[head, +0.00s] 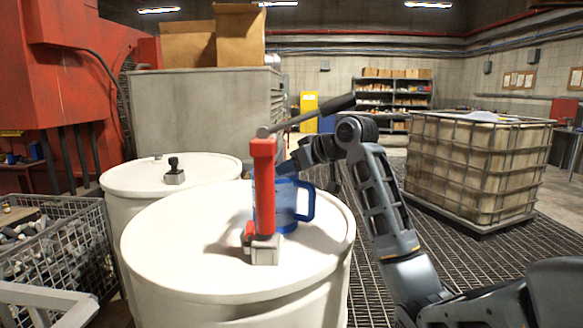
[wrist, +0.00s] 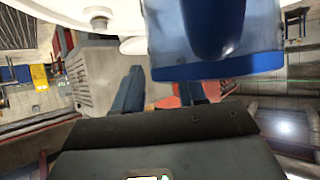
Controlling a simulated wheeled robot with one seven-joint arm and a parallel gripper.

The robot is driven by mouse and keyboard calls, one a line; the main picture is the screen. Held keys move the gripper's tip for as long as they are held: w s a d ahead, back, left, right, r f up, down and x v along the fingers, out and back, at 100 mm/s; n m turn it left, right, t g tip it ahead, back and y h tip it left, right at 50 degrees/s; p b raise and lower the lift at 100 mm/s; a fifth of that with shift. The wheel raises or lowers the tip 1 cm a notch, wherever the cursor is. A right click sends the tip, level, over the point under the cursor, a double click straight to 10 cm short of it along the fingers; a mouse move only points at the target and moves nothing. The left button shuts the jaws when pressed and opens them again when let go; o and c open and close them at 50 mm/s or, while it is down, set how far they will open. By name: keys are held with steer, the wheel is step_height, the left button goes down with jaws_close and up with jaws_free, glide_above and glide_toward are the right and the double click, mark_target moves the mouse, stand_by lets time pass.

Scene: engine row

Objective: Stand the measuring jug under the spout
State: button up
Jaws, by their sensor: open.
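The blue see-through measuring jug (head: 288,205) stands on the near white drum (head: 190,270), partly behind a red hand pump (head: 264,190) with a long grey lever. Its handle points right. I cannot clearly make out the pump's spout; a small red part shows low at its left. My gripper (head: 287,167) is just behind and above the jug, partly hidden by the pump. In the wrist view the jug (wrist: 215,72) looms large at the top, in front of the right finger. The fingers of my gripper (wrist: 160,88) are apart, with nothing seen between them.
A second white drum (head: 140,174) with a small dark fitting stands behind left. A wire basket of parts (head: 60,250) is at the left, by a red machine (head: 80,70). A caged tank (head: 475,165) stands at the right. Grated floor is clear between.

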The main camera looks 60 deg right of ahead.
steer(key=b+v, duration=0.1)
steer(key=v, duration=0.6)
steer(key=shift+s, duration=0.35)
steer(key=shift+a+r, duration=0.1)
